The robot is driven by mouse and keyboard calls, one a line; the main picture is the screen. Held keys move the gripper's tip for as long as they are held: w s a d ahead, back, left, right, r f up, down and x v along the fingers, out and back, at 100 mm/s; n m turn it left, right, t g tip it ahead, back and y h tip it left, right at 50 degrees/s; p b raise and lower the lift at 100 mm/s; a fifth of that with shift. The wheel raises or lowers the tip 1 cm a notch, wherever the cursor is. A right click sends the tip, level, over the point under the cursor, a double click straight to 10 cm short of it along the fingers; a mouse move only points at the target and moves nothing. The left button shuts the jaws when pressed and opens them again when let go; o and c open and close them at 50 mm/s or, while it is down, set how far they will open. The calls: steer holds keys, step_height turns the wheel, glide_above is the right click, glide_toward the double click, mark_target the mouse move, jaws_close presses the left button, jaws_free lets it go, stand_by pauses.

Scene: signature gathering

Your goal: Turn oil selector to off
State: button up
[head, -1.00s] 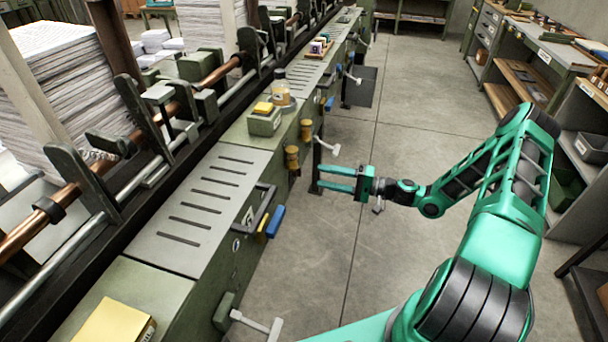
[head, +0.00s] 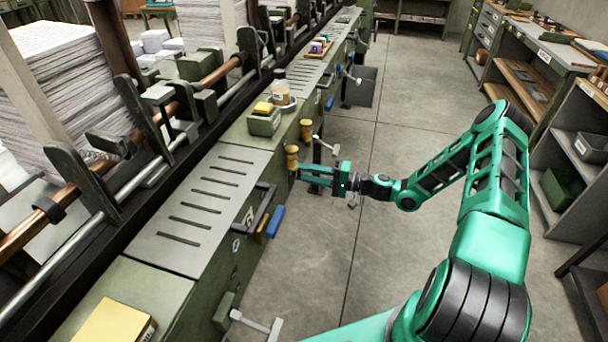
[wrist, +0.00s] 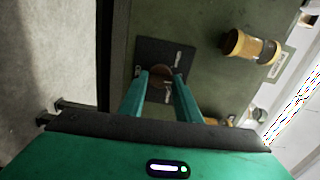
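My gripper (head: 301,173) reaches left to the side of the green machine (head: 255,204), just below the brass cylinders. In the wrist view its two green fingers (wrist: 160,77) are apart, pointing at a dark square plate (wrist: 183,55) on the machine's side. The selector cannot be made out in the head view.
A brass cylinder (head: 292,158) and another (head: 307,130) stick out close by; one shows in the wrist view (wrist: 250,47). A light lever (head: 326,145) stands beyond my gripper. A dark handle (head: 262,210) and blue grip (head: 275,222) are nearer. The floor (head: 400,260) is open.

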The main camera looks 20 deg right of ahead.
steer(key=shift+c, duration=0.7)
steer(key=shift+f+m, duration=0.1)
steer(key=shift+m, duration=0.3)
steer(key=o, duration=1.1)
steer(key=shift+c, duration=0.2)
steer(key=v, duration=1)
steer(key=shift+s+d, duration=0.2)
steer(key=shift+d, duration=0.15)
